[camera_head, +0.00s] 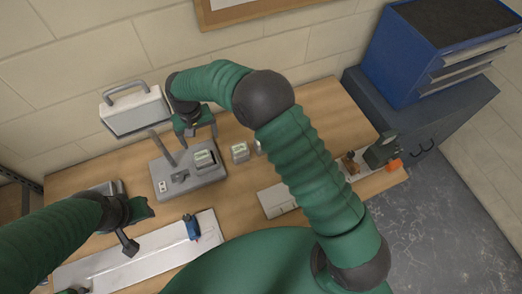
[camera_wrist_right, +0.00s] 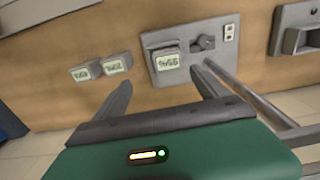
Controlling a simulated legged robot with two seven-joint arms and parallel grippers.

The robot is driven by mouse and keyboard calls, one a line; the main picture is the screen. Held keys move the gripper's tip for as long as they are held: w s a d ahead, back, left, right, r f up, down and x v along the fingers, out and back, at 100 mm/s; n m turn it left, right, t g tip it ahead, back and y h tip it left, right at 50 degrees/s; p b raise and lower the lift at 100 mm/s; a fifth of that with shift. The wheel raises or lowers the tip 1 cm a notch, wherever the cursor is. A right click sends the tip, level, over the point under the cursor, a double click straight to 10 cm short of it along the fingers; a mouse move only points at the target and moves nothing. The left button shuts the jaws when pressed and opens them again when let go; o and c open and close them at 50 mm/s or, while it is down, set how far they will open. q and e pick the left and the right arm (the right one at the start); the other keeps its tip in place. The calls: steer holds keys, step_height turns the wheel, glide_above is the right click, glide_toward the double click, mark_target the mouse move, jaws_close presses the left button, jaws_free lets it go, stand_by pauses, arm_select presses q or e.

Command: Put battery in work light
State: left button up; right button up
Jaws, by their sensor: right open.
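The work light has a pale lamp head (camera_head: 135,111) with a carry handle, and posts standing by a grey base (camera_head: 178,187). The base also shows in the wrist view (camera_wrist_right: 190,76), with a knob and a small socket panel. A battery with a lit display (camera_head: 204,158) sits on the base; in the wrist view (camera_wrist_right: 166,59) it seems to read 95%. Two more batteries (camera_wrist_right: 87,71) (camera_wrist_right: 115,63) stand beside the base. My right gripper (camera_wrist_right: 163,82) is open and empty above the base, its fingers apart around the line to the seated battery. My left gripper (camera_head: 138,222) hovers at the left; its jaw opening is unclear.
A white strip (camera_head: 130,262) with a blue clamp-like item (camera_head: 192,228) lies at the front left. A pale panel (camera_head: 277,199) and green tool (camera_head: 382,150) are at the right. A blue drawer chest (camera_head: 420,70) stands beyond.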

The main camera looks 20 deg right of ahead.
arm_select(q)
steer(key=shift+a, duration=0.2)
arm_select(e)
steer(key=s+d+r+t, duration=0.1)
steer(key=s+d+r, duration=0.2)
steer(key=s+d, duration=0.6)
steer(key=s+d+r+t, duration=0.1)
steer(key=s+d+r, duration=0.3)
steer(key=s+d, duration=0.5)
steer(key=s, duration=0.3)
steer(key=shift+r, duration=0.2)
arm_select(q)
steer(key=shift+s, duration=0.15)
arm_select(e)
steer(key=shift+s, duration=0.2)
arm_select(q)
steer(key=shift+d, duration=0.2)
arm_select(e)
steer(key=shift+d, duration=0.1)
steer(key=shift+w+d, duration=0.1)
arm_select(q)
steer(key=shift+a, duration=0.1)
arm_select(e)
steer(key=shift+a, duration=0.2)
steer(key=shift+d, duration=0.1)
